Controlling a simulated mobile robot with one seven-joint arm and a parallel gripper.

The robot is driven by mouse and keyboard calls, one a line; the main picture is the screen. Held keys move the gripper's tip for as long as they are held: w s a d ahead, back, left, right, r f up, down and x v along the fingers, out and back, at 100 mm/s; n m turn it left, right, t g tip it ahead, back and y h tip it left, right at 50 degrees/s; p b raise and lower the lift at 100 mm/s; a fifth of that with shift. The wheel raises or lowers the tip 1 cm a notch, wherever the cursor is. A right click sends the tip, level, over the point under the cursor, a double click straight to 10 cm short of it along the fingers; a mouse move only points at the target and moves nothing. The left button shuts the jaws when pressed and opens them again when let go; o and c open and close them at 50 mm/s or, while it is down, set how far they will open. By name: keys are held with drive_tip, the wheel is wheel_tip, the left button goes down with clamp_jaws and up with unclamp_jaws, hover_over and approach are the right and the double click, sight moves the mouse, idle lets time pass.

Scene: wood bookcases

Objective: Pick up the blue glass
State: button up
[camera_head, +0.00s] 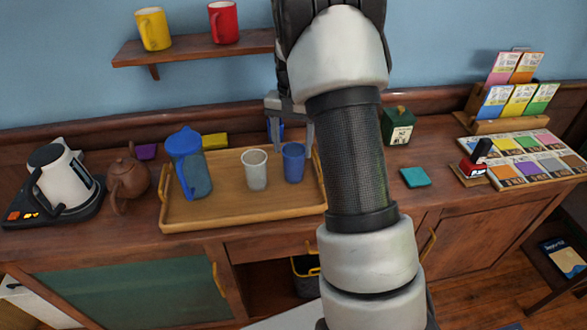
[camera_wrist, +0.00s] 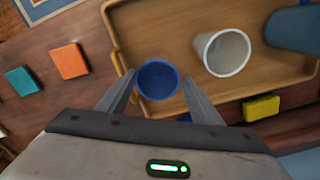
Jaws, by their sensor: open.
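The blue glass (camera_head: 293,163) stands upright at the right end of the wooden tray (camera_head: 225,213), beside a white cup (camera_head: 255,170). In the wrist view the blue glass (camera_wrist: 157,80) is seen from above, with its round rim between the fingertips. My gripper (camera_wrist: 155,88) is open, one finger on either side of the glass, above it or around it; I cannot tell how low the fingers reach. In the head view my gripper (camera_head: 289,135) shows just behind the glass, partly covered by my arm.
A blue pitcher (camera_head: 189,165) stands at the tray's left. The white cup (camera_wrist: 223,52) is close to the glass. A brown teapot (camera_head: 128,180) and a kettle (camera_head: 60,180) are further left. A green box (camera_head: 397,127) and a teal square (camera_head: 415,177) are to the right.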

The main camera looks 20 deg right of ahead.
sight(294, 163)
drive_tip(key=shift+s+d+f+b, duration=0.1)
drive_tip(key=shift+f+b, duration=0.1)
drive_tip(key=shift+f, duration=1.6)
drive_tip(key=shift+d+f+b, duration=0.1)
drive_tip(key=shift+f+b, duration=0.1)
drive_tip(key=shift+f, duration=1.55)
drive_tip(key=shift+r, duration=0.1)
drive_tip(key=c, duration=0.9)
